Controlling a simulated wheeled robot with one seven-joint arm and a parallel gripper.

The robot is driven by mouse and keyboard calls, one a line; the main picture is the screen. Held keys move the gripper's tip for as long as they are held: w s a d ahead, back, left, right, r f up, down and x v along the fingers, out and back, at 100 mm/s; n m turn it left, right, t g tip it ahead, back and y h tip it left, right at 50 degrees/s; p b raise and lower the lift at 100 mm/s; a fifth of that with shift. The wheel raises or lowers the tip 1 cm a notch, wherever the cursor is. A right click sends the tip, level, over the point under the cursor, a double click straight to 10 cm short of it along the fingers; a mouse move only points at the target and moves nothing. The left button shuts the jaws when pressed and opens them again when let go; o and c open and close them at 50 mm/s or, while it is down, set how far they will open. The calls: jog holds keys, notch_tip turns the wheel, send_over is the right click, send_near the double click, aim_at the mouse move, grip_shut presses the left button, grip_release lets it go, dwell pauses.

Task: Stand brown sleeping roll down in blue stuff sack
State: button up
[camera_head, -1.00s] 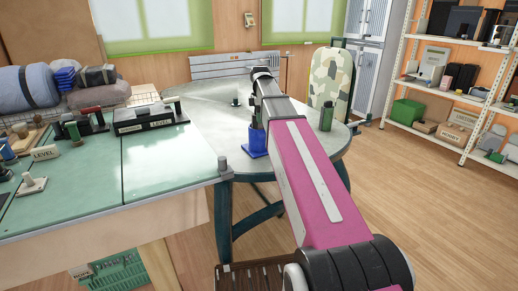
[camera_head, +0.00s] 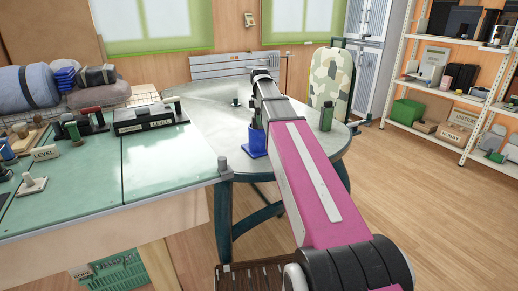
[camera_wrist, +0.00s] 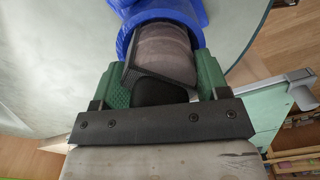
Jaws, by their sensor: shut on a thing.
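The blue stuff sack (camera_head: 255,144) stands on the round grey table, partly hidden behind my arm. In the wrist view its open blue rim (camera_wrist: 124,42) curves around the sides and far side of the brown sleeping roll (camera_wrist: 163,48). The roll looks grey-brown with a dark band at its near end, and its far part is within the sack's mouth. My gripper (camera_wrist: 166,72) has its green fingers on either side of the roll's near end, shut on it. How deep the roll reaches, and whether it touches the sack's bottom, is hidden.
The round table (camera_head: 200,110) also bears a green canister (camera_head: 326,118) right of my arm and a small dark peg (camera_head: 236,98). A green-topped bench (camera_head: 170,160) with tools and rolled bedding (camera_head: 25,88) is at left. A camouflage pack (camera_head: 330,78) stands behind.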

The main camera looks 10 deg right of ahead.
jog(key=shift+f, duration=0.9)
dwell(0.8)
jog(key=o, duration=1.2)
jog(key=shift+r, duration=0.15)
notch_tip(320, 180, up, 9)
jog(key=shift+r, duration=0.75)
